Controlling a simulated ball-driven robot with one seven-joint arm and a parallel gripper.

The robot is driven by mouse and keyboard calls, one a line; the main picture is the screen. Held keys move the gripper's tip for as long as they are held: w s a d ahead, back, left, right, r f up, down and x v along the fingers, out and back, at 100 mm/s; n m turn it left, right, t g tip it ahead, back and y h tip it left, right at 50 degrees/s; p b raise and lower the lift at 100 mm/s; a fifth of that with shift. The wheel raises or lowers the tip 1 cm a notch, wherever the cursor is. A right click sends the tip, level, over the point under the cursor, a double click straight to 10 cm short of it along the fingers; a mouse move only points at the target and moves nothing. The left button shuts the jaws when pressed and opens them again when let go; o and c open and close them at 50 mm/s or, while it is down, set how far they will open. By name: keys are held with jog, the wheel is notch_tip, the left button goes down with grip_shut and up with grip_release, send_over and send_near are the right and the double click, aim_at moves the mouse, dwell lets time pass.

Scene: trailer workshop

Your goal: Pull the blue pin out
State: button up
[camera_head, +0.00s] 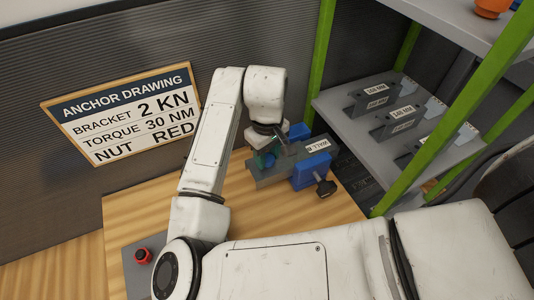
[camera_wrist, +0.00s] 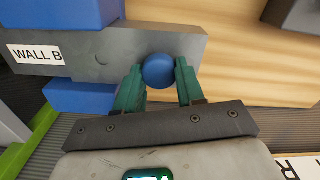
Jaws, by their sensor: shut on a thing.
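The blue pin (camera_wrist: 159,71) shows its round head in the wrist view, at the right end of a grey block labelled "WALL B" (camera_wrist: 100,62). My gripper (camera_wrist: 159,80) has its two teal fingers on either side of the head and is shut on it. The pin's shaft is hidden. In the head view the grey block (camera_head: 262,178) sits at the bench's back right, with my gripper (camera_head: 264,158) at its left end, partly hidden by my arm.
A blue vise (camera_head: 311,171) with a dark handle holds the block on the wooden bench (camera_head: 130,215). A red button (camera_head: 142,255) is at the front left. Labelled grey brackets (camera_head: 376,96) stand on a shelf at right, behind green posts (camera_head: 412,150). A sign (camera_head: 125,115) hangs at left.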

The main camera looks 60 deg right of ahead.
aim_at(267, 157)
jog(key=shift+r+p, duration=2.05)
jog(key=shift+r, duration=0.1)
jog(key=shift+r+p, duration=0.35)
grip_shut()
jog(key=shift+r, duration=0.15)
jog(key=shift+r+p, duration=0.65)
jog(key=shift+p, duration=0.1)
jog(key=shift+r, duration=0.7)
